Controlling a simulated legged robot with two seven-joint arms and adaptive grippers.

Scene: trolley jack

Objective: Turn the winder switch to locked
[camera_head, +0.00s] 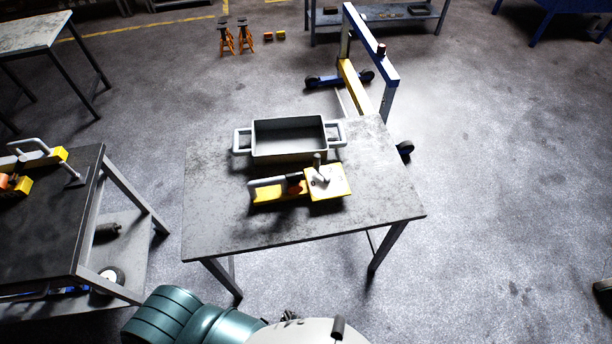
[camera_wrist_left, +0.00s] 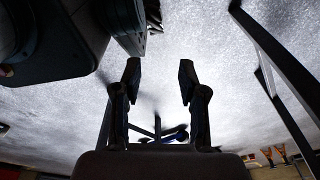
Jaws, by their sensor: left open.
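A yellow device (camera_head: 326,184), apparently the winder, lies on the grey metal table (camera_head: 215,212) in the head view. My right gripper is in neither view.
An open grey bin (camera_head: 287,156) with side handles stands just behind the device. A dark trolley (camera_head: 55,225) with tools is at the left. A blue and yellow hoist frame (camera_head: 370,45) stands behind the table. The floor to the right is mostly clear.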

